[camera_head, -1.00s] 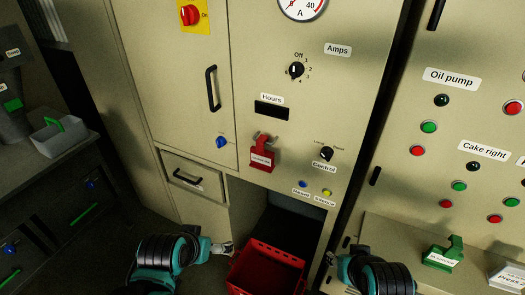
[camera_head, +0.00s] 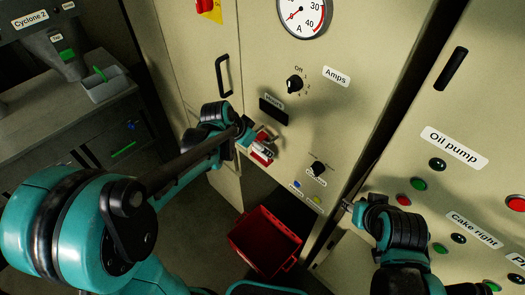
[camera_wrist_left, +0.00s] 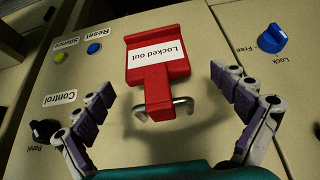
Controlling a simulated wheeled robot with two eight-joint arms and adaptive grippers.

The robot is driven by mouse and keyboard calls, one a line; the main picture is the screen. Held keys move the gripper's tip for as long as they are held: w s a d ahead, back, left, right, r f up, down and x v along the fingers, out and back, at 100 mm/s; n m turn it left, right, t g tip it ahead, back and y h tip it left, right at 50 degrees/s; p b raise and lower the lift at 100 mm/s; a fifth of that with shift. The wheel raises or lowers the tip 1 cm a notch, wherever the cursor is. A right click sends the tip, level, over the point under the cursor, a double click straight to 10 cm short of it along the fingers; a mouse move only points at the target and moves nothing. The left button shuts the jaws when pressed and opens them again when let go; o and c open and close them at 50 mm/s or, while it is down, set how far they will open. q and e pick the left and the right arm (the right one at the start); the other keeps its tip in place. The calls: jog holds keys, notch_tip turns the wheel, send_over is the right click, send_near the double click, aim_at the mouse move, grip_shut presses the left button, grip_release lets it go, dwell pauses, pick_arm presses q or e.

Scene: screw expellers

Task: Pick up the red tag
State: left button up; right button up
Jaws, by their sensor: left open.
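The red tag (camera_wrist_left: 155,58), with a white "Locked out" label, hangs on the cabinet front by a metal staple or hook whose two ends show beside its thick end. In the head view the tag (camera_head: 262,157) is partly hidden by my left gripper (camera_head: 257,144). In the left wrist view my left gripper (camera_wrist_left: 160,88) is open, with one finger on each side of the tag and visible gaps to both. My right gripper (camera_head: 346,206) is by the cabinet edge at the right, away from the tag; its fingers are too small to read.
A blue lock knob (camera_wrist_left: 272,38) and a black control knob (camera_wrist_left: 45,130) flank the tag on the panel. A red crate (camera_head: 264,243) stands below in front of the cabinet opening. A door handle (camera_head: 223,75) juts out at the upper left.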

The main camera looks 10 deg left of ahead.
aim_at(261, 158)
pick_arm(q)
jog(key=x, duration=0.1)
jog(key=b+x, duration=0.1)
jog(key=x, duration=0.2)
jog(key=shift+s+d+f+b, duration=0.1)
jog(key=shift+s+f+b, duration=0.15)
jog(key=shift+f+b, duration=0.15)
jog(key=shift+w+d+f, duration=0.1)
jog(key=shift+w+f, duration=0.05)
jog(key=shift+f, duration=0.15)
jog(key=shift+r, duration=0.1)
jog(key=c, duration=1.3)
jog(key=shift+r, duration=0.1)
